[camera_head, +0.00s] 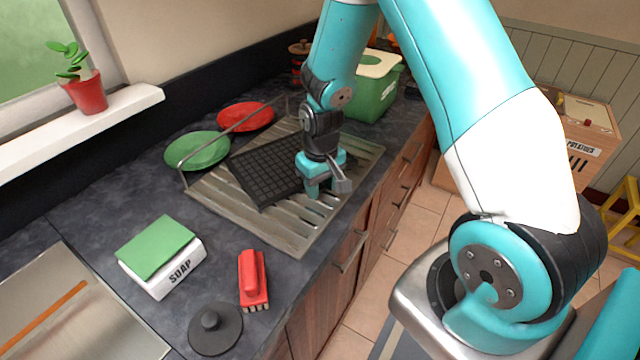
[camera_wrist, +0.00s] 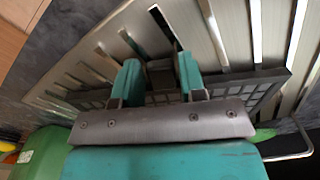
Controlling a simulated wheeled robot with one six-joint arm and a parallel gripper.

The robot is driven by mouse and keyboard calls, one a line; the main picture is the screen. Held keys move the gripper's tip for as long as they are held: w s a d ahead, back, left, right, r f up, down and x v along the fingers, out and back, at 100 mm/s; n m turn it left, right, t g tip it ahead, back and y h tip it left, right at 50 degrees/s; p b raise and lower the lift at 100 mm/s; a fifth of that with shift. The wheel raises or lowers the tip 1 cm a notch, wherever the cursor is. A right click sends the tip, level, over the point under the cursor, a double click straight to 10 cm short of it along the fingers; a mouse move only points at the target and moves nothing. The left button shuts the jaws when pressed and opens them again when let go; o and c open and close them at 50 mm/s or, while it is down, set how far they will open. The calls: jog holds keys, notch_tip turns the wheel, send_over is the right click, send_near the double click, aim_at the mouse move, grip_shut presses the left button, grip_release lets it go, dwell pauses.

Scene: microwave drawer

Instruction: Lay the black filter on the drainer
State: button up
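The black filter (camera_head: 265,172) is a flat dark grid panel. It lies on the metal drainer (camera_head: 290,232), over its ribs, and looks roughly flat. My gripper (camera_head: 325,188) is above the drainer at the filter's right edge, pointing down. Its two teal fingers are apart, and they also show in the wrist view (camera_wrist: 159,82). There the filter (camera_wrist: 235,88) stretches out to both sides behind the fingers, partly hidden by the gripper body. I cannot tell whether a finger touches it.
A green plate (camera_head: 198,152) and a red plate (camera_head: 246,117) stand behind the drainer's wire rail. A green bin (camera_head: 374,100) is at its far end.

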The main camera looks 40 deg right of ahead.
jog(key=shift+o, duration=1.2)
jog(key=shift+r, duration=0.1)
notch_tip(320, 180, up, 12)
jog(key=b, duration=0.2)
jog(key=s+a+r+n+y, duration=0.2)
jog(key=s+a+r, duration=0.3)
jog(key=s+a, duration=0.4)
jog(key=s+a+r+n+y, duration=0.2)
jog(key=s+a+r+n, duration=0.3)
jog(key=s+a, duration=0.3)
jog(key=s, duration=0.3)
jog(key=shift+s+a+r, duration=0.15)
jog(key=shift+s+a, duration=0.2)
